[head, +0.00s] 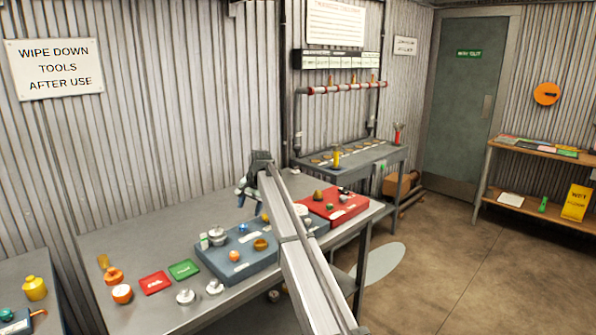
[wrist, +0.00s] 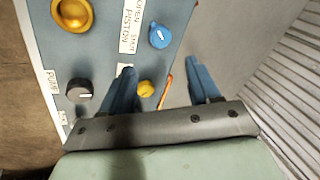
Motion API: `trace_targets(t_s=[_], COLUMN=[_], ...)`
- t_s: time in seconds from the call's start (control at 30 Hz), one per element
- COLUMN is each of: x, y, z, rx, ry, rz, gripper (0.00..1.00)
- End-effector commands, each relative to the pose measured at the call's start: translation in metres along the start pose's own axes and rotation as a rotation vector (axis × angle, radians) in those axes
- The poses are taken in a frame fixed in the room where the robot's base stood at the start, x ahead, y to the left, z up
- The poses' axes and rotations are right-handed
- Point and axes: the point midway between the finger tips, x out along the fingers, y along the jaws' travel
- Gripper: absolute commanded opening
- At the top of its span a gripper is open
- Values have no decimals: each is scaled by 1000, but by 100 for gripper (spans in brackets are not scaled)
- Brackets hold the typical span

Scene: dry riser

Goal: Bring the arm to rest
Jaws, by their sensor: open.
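My arm (head: 300,250) reaches from the bottom of the head view up over the workbench (head: 130,239). My gripper (head: 243,192) hangs above the blue-grey tray at the bench's back edge. In the wrist view its two blue fingers (wrist: 163,82) are spread apart with nothing held between them. Beyond the fingers are a small yellow knob (wrist: 146,88) and a thin orange stick (wrist: 166,92). Part of the tray is hidden behind my arm in the head view.
The blue-grey tray (head: 213,262) holds several small parts, including a blue knob (wrist: 160,36), a dark knob (wrist: 79,90) and a yellow ring (wrist: 72,14). A red tray (head: 350,210) stands right of my arm. The corrugated wall (head: 190,90) rises close behind the bench.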

Motion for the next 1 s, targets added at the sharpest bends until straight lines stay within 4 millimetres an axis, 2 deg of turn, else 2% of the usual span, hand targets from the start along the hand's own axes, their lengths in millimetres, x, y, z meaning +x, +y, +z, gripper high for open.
trace_targets(t_s=[0.03,0.27,0.37,0.5,0.77,0.87,1.0], x=[3,2,0,0,6,20,53], y=[14,63,99,157,276,311,348], z=[-12,-59,-73,-85,-92,-86,-64], rx=[20,110,178,290,554,651,735], ry=[-28,-134,-151,-154,-140,-141,-143], rz=[-59,-374,-496,-625,-858,-920,-935], gripper=[61,61,61,61,61,61,61])
